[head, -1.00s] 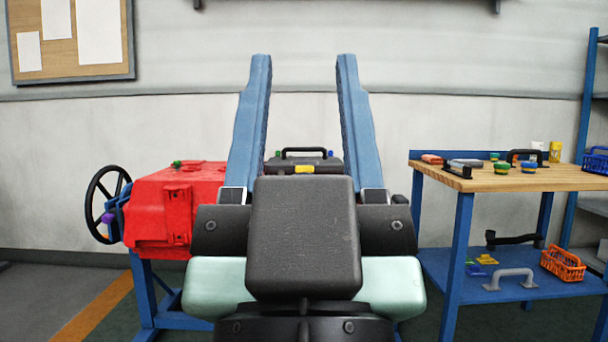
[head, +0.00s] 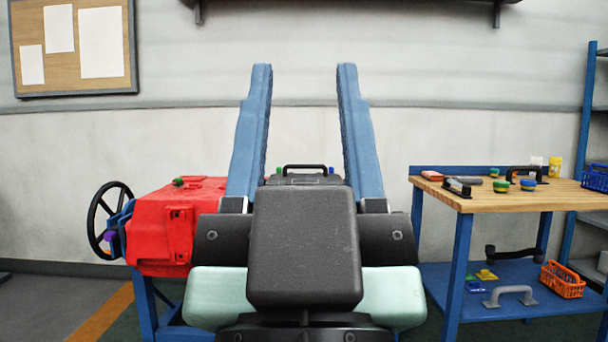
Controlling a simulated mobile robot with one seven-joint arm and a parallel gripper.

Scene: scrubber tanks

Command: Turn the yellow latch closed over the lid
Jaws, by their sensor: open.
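A black lid (head: 305,179) with a raised black handle (head: 305,167) shows between my gripper's fingers, beyond them. The yellow latch cannot be seen now; my gripper's dark body covers the area below the lid's top. My gripper (head: 304,69) is open, its two long blue fingers standing wide apart on either side of the lid in the picture. Nothing is held between them. How far the fingers are from the lid in depth, I cannot tell.
A red tank (head: 165,228) with a black handwheel (head: 101,220) stands left on a blue frame. On the right is a wooden-topped workbench (head: 545,197) with small parts, and an orange basket (head: 562,280) on its lower shelf. Floor shows between tank and bench.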

